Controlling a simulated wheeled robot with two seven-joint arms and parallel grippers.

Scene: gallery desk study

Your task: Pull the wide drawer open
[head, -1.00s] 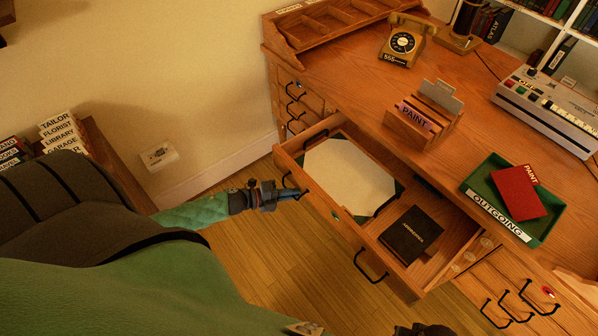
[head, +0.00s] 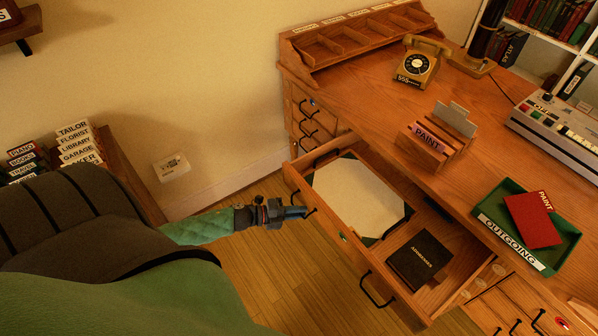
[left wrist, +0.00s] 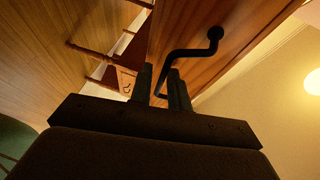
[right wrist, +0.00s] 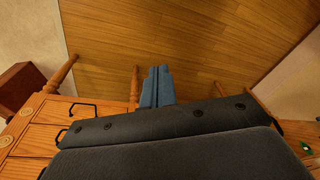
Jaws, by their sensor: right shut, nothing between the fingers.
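The wide drawer (head: 358,262) of the wooden desk stands pulled out, with a pale sheet on a dark-cornered pad (head: 355,195) and a black book (head: 418,262) inside. Its front has two black bar handles. The right one (head: 376,290) is free. My left gripper (head: 300,212) is at the left one. In the left wrist view, the black handle (left wrist: 190,53) passes between the fingers, which look shut on it. My right gripper (right wrist: 157,86) is shut and empty, over the floor in the right wrist view; the head view does not show it.
On the desktop are a telephone (head: 416,68), a card holder (head: 437,137), a green outgoing tray (head: 480,212) with a red book (head: 533,220), and a typewriter-like machine (head: 560,125). Small drawers (head: 308,115) flank the wide drawer. The floor (head: 285,285) before it is bare.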

